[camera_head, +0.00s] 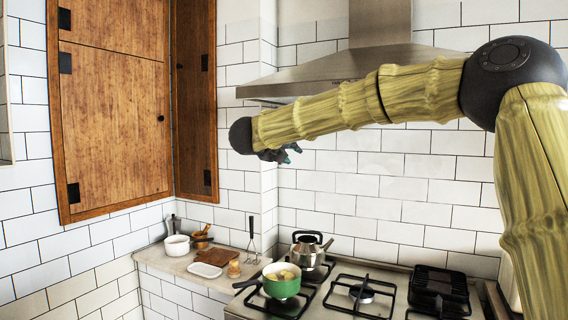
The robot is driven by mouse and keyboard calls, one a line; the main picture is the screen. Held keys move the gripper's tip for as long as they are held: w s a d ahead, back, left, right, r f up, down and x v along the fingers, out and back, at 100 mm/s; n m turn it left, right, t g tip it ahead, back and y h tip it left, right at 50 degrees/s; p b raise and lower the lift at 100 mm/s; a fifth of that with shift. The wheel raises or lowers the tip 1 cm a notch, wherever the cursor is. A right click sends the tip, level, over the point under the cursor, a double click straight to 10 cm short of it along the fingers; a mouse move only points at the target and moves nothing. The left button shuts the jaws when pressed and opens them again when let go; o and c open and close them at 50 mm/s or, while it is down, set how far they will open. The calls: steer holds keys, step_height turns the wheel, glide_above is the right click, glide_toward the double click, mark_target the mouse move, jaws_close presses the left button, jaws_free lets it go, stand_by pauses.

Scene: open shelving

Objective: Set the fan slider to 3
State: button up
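The steel range hood (318,74) hangs on the tiled wall at the upper middle of the head view. Faint small marks show on its front near my arm. The fan slider and its setting cannot be made out, and my arm hides the right part of the hood's lower front. My gripper (291,151) is at the far left end of my arm, below the hood's left end and apart from it. Its dark fingers point down and right. They are small and partly hidden by the wrist, so whether they are open is unclear.
Below is a stove (337,302) with a green pot (282,286), a kettle (307,254) and black grates. A left counter (160,259) holds a white pot (177,246) and small items. Wooden cabinets (115,110) stand left of my gripper.

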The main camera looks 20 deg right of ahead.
steer(key=shift+w+a+f+n, duration=0.15)
steer(key=shift+f+n, duration=0.1)
steer(key=shift+f, duration=0.3)
steer(key=shift+w+a+f+n, duration=0.15)
steer(key=shift+w+f+n, duration=0.05)
steer(key=shift+f, duration=0.3)
steer(key=shift+w+a+f+n, duration=0.15)
steer(key=shift+f+n, duration=0.1)
steer(key=shift+f, duration=0.3)
steer(key=shift+f, duration=0.1)
